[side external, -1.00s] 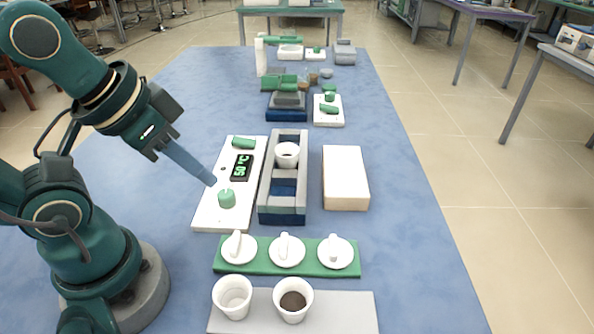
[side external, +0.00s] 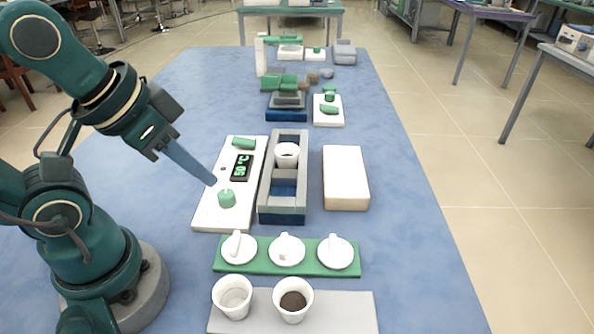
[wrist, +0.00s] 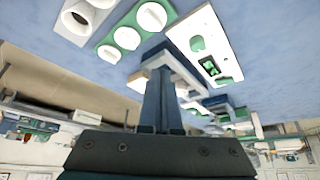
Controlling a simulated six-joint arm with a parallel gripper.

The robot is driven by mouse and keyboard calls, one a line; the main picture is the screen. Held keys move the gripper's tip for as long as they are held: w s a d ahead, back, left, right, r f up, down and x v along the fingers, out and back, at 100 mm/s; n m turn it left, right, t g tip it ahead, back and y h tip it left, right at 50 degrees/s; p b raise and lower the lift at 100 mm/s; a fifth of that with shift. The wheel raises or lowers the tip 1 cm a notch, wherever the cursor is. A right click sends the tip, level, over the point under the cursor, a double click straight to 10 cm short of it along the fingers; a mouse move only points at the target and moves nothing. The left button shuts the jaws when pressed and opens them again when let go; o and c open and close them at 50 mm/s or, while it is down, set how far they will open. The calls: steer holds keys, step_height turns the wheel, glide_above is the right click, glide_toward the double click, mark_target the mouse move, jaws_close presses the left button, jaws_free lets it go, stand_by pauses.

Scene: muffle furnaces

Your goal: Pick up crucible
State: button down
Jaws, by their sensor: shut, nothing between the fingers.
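A white crucible (side external: 287,153) sits in the far part of the grey-and-blue open-topped furnace (side external: 303,190). Two more crucibles stand on the grey plate (side external: 345,312) at the front: the left one (side external: 233,297) looks empty, and the right one (side external: 293,300) holds dark material. My gripper (side external: 212,182) is shut and empty. It is over the white control panel (side external: 208,215), close to its green knob (side external: 227,199) and left of the furnace. In the wrist view its fingers (wrist: 160,85) are together and hold nothing.
Three white lids with handles lie on a green tray (side external: 310,268) between the furnace and the front crucibles. A white block (side external: 345,178) lies right of the furnace. The panel display (side external: 241,167) reads 50 °C. More equipment (side external: 287,100) stands farther back. The blue table's right side is clear.

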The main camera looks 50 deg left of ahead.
steer(key=shift+c, duration=0.6)
jaws_free()
steer(key=w+r, duration=0.5)
steer(key=w, duration=0.2)
steer(key=g, duration=0.4)
glide_above(286, 146)
steer(key=s+d, duration=0.2)
step_height(286, 146, down, 9)
steer(key=shift+n, duration=0.3)
steer(key=shift+w+a+f, duration=0.1)
steer(key=shift+w+f, duration=0.05)
steer(key=shift+f, duration=1.2)
steer(key=shift+w+a+f, duration=0.1)
steer(key=shift+f, duration=1.25)
